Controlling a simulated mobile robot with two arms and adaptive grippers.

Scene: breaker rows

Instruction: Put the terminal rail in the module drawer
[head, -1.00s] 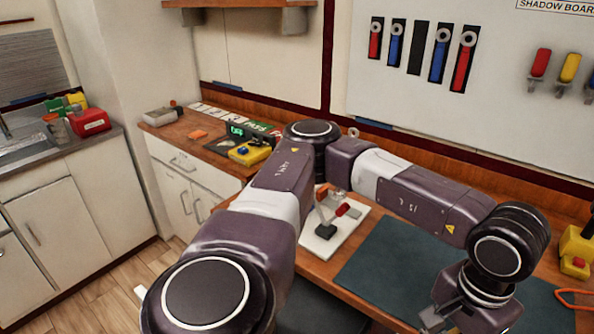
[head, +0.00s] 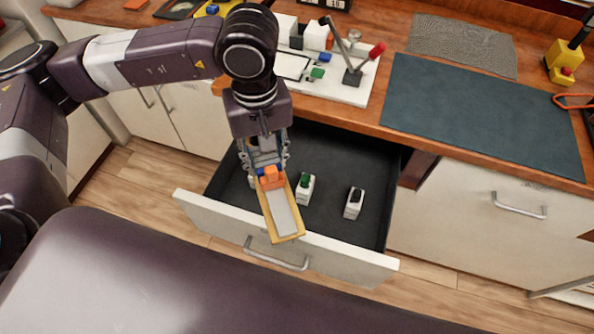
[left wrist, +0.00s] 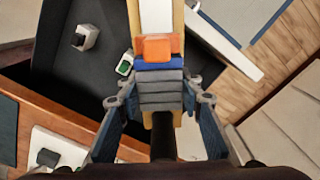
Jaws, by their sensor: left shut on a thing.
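The terminal rail (head: 283,207) is a long tan strip with a pale top and an orange block and a blue block; it also shows in the left wrist view (left wrist: 157,50). My left gripper (head: 264,160) is shut on its rear end, where grey blocks sit between the fingers (left wrist: 160,100). The rail is held above the module drawer (head: 330,253), its far end over the front panel. The drawer is pulled open, with a dark interior. My right gripper is out of view.
On the worktop are a white board with a red-tipped lever (head: 352,78) and a dark mat (head: 480,115).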

